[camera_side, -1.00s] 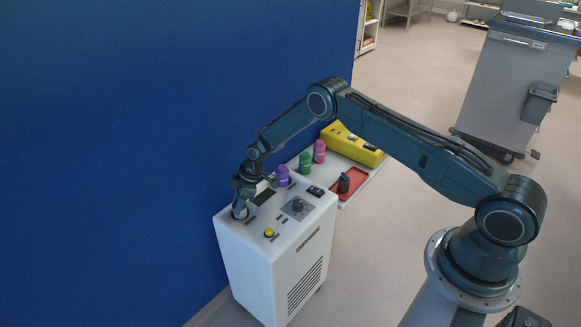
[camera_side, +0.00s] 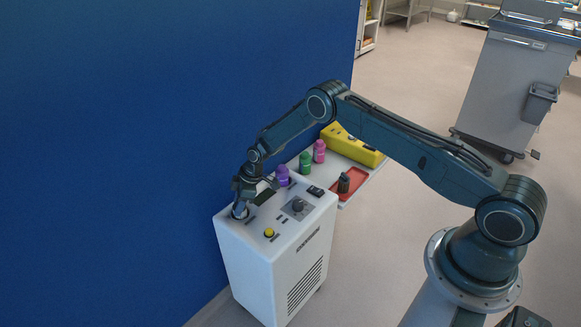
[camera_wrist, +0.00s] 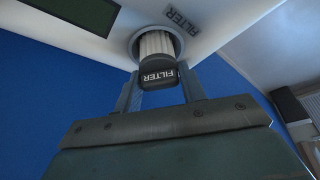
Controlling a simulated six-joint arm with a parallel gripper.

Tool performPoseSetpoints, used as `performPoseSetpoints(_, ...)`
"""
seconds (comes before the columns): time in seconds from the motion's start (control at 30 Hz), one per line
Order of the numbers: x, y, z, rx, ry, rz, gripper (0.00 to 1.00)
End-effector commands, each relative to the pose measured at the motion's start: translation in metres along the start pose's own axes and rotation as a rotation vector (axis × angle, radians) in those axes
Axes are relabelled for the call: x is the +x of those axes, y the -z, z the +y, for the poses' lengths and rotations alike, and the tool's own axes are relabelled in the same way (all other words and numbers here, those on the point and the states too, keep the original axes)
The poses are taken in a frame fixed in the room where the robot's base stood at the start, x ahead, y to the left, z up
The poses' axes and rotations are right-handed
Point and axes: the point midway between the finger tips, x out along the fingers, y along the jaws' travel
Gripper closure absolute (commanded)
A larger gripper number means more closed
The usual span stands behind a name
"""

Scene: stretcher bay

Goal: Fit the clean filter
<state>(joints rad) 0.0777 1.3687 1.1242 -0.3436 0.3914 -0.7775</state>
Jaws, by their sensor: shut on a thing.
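The filter shows in the wrist view as a white pleated cylinder (camera_wrist: 156,44) with a black cap (camera_wrist: 157,78) lettered FILTER. My gripper (camera_wrist: 158,88) has one finger on each side of the cap and is shut on it. The pleated end sits in a round, light-rimmed socket (camera_wrist: 138,47) beside a FILTER label (camera_wrist: 181,20). How deep it sits is hidden; part of the pleats shows outside. In the side view my gripper (camera_side: 241,206) points down at the left end of the white machine's top (camera_side: 268,245).
Behind are green (camera_side: 305,161) and pink (camera_side: 319,151) items, a yellow case (camera_side: 345,146), and a red tray (camera_side: 356,176) with a dark cylinder (camera_side: 344,183). A blue wall (camera_side: 130,140) stands close by.

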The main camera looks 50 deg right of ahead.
Motion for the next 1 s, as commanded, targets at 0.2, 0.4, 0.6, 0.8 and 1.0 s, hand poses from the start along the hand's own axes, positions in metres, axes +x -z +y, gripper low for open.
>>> performPoseSetpoints(0.2, 0.003, -0.001, 0.0, 0.0, 0.0, 0.0, 0.82)
performPoseSetpoints(0.4, 0.005, -0.002, 0.0, 0.0, 0.0, 0.0, 0.54)
performPoseSetpoints(0.6, 0.005, -0.002, 0.0, 0.0, 0.0, 0.0, 0.51)
performPoseSetpoints(0.8, 0.003, -0.002, 0.0, 0.0, 0.0, 0.0, 0.51)
performPoseSetpoints(1.0, -0.006, -0.002, 0.001, 0.0, -0.001, 0.001, 0.51)
